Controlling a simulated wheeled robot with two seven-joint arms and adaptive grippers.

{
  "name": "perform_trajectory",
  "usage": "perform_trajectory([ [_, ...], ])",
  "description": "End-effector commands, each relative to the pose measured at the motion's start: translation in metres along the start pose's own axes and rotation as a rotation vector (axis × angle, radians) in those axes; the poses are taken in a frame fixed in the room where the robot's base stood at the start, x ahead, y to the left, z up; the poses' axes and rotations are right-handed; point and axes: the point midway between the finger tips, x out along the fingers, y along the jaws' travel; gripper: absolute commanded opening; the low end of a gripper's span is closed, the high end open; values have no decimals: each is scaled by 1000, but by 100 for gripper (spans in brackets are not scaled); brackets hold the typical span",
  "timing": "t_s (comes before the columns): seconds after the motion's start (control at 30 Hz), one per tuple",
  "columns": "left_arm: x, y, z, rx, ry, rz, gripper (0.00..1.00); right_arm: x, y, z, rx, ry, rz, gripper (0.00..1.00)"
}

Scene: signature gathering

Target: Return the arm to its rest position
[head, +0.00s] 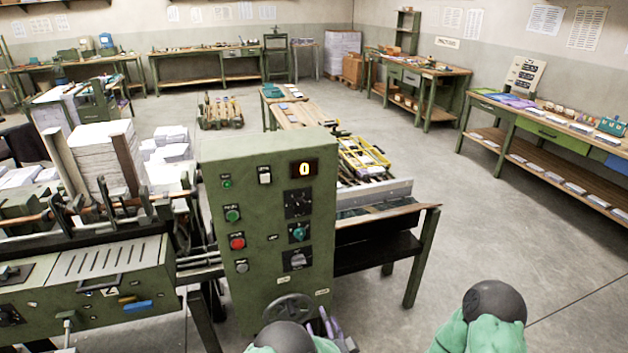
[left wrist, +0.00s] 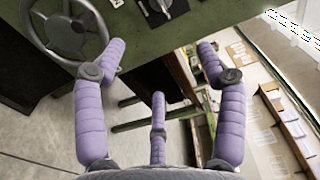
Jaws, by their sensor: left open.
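My left gripper (head: 328,328) shows at the bottom of the head view, partly hidden by my own arm. Its purple padded fingers are spread open and empty in the left wrist view (left wrist: 160,62). It is close to the grey handwheel (head: 289,308) on the front of the green control cabinet (head: 270,200). In the left wrist view the handwheel (left wrist: 75,35) lies behind and beside the left finger, not between the fingers; whether they touch I cannot tell. Part of my right arm shows at the lower right of the head view, but its gripper is not seen.
The green machine (head: 100,285) with a tall paper stack (head: 103,160) stands left of the cabinet. A machine table (head: 385,240) extends right behind it. A workbench (head: 550,140) lines the right wall. Open floor (head: 490,235) lies at the right.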

Motion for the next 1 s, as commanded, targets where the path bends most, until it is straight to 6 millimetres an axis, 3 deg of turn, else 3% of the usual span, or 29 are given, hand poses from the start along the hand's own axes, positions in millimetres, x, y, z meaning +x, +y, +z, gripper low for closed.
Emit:
perform_trajectory([
  [0.37, 17, 40, 17, -202, 49, 182, 72, 0, 0, 0, 0, 1, 0, 48],
  [0.67, 16, 99, 49, -506, 37, 487, 72, 0, 0, 0, 0, 1, 0, 48],
  [0.87, -22, 155, 95, -840, -114, 850, 72, 0, 0, 0, 0, 1, 0, 48],
  [1.0, -71, 182, 129, -1056, -317, 1104, 72, 0, 0, 0, 0, 1, 0, 48],
])
